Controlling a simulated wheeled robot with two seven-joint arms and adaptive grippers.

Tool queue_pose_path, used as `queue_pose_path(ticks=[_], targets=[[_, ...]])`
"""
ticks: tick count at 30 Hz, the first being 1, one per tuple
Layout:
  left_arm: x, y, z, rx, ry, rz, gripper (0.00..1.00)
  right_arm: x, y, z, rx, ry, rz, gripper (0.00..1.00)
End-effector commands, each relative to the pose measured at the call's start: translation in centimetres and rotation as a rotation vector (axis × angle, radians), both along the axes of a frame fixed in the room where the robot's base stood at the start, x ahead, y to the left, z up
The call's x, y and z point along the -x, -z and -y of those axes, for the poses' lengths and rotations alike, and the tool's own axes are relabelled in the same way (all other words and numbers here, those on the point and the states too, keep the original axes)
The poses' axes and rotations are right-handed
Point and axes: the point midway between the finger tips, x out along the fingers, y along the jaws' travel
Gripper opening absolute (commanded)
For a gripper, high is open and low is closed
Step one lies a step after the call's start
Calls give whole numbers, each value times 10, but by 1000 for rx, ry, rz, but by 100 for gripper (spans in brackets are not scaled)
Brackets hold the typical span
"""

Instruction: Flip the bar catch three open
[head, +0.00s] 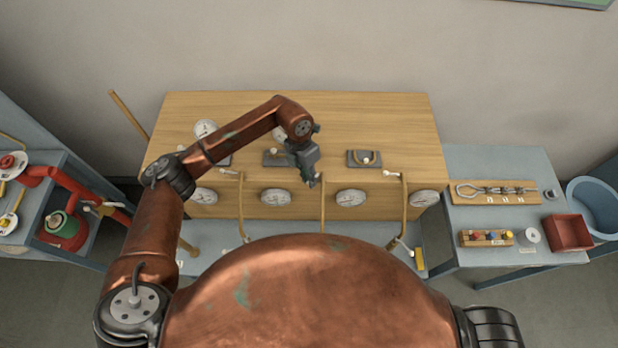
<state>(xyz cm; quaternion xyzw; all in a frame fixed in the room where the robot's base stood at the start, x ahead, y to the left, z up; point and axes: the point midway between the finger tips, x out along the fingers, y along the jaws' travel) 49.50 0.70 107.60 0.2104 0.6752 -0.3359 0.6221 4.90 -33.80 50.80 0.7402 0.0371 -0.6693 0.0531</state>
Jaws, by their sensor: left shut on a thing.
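The wooden cabinet (395,115) carries dark plates with small fittings along its top. The right plate (352,160) has a curved bar lying over it. The middle plate (270,160) is partly covered by my left arm, and the left plate (222,161) mostly so. I cannot read which catch is number three. My left gripper (313,182) points down near the cabinet's front edge, between the middle and right plates. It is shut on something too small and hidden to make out. My right gripper is out of view.
Round gauges (351,198) line the cabinet front, with brown hoses (404,205) hanging before it. A side table (480,160) at right holds a tool board (490,199) and a red box (568,233). A blue tub (594,205) stands beyond. Red equipment (62,232) sits at left.

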Motion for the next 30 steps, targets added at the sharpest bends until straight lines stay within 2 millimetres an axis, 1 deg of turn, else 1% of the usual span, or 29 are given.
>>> queue_pose_path(ticks=[5,10,19,20,27,30], targets=[[0,0,0,0,-7,1,0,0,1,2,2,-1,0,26],[2,1,2,0,-76,1,0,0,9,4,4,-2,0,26],[3,-1,4,0,-94,0,0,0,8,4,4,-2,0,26],[3,-1,4,0,-94,0,14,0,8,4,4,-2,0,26],[3,0,4,0,-93,0,31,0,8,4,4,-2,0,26],[3,0,4,0,-93,0,31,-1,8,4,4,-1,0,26]])
